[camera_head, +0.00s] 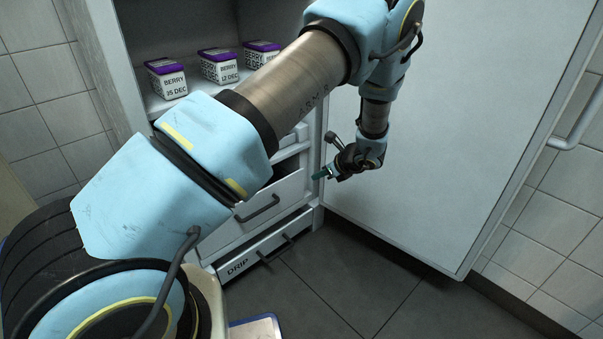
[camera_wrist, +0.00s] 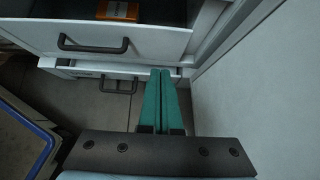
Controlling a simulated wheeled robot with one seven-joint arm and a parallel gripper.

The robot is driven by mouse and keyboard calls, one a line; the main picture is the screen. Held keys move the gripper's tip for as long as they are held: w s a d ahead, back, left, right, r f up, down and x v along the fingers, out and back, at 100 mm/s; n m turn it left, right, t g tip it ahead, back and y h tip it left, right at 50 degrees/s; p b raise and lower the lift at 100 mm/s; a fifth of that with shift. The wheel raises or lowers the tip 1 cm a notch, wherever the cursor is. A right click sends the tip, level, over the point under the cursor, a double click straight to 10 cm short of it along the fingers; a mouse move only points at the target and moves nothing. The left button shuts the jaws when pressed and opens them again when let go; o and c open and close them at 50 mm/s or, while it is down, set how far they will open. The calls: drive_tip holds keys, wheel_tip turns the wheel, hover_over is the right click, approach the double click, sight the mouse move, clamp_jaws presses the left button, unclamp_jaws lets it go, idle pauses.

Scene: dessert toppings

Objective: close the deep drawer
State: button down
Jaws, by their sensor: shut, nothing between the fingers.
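The deep drawer (camera_head: 282,196) has a white front with a dark bar handle and sits low in the white cabinet, partly hidden by my arm in the head view. In the wrist view the deep drawer (camera_wrist: 150,40) stands open, its dark inside showing an orange packet (camera_wrist: 117,10). My gripper (camera_head: 317,176) is just right of the drawer front, near the cabinet's right edge. In the wrist view its green fingers (camera_wrist: 160,73) are together and empty, pointing below and right of the drawer's handle. I cannot tell whether they touch anything.
A shallow drawer marked DRIP (camera_head: 240,267) lies below. The large cabinet door (camera_head: 440,130) stands open on the right, close to my gripper. Purple-lidded berry boxes (camera_head: 219,66) stand on the shelf above. A blue-edged tray (camera_head: 255,328) is on the floor. The floor at right (camera_head: 350,285) is clear.

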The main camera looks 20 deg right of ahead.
drive_tip(key=shift+w+a+r+b+x, duration=0.15)
drive_tip(key=shift+w+r+b+x, duration=0.3)
drive_tip(key=shift+x, duration=1.6)
drive_tip(key=shift+w+a+r+b+x, duration=0.2)
drive_tip(key=shift+b+x, duration=0.4)
drive_tip(key=shift+x, duration=1.45)
drive_tip(key=shift+w+a+r+b+x, duration=0.1)
drive_tip(key=shift+w+r+b+x, duration=0.3)
drive_tip(key=shift+x, duration=1.65)
drive_tip(key=shift+s, duration=0.15)
